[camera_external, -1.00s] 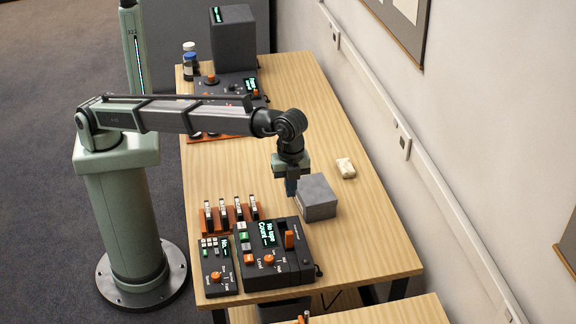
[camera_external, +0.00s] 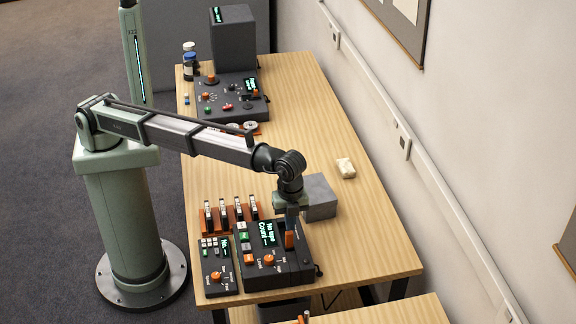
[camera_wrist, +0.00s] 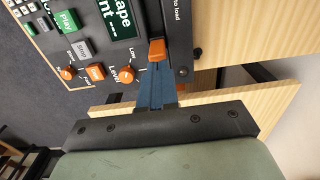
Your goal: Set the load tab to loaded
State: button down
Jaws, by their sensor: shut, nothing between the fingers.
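The dark tape unit (camera_external: 262,279) sits at the near end of the table, its screen reading "No tape" and "Count". An upright orange tab (camera_external: 289,240) stands on its right part; I take this as the load tab. In the wrist view the orange tab (camera_wrist: 157,50) lies right at the fingertips, near partly cut-off lettering "to load". My gripper (camera_external: 291,226) is shut and empty, its blue fingers pointing down at the tab. In the wrist view the gripper (camera_wrist: 157,72) overlaps the tab's near end; I cannot tell whether they touch.
A grey box (camera_external: 320,198) stands just behind my gripper. A rack of cassettes (camera_external: 230,215) and a small keypad unit (camera_external: 217,270) are to the left. A cream block (camera_external: 345,168) lies farther back. Another dark console (camera_external: 228,98) is at the far end. The table's middle is clear.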

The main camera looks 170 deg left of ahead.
aim_at(290, 234)
jog(key=shift+f, duration=0.7)
jog(key=shift+f, duration=1.8)
notch_tip(290, 234, up, 14)
jog(key=shift+r, duration=0.2)
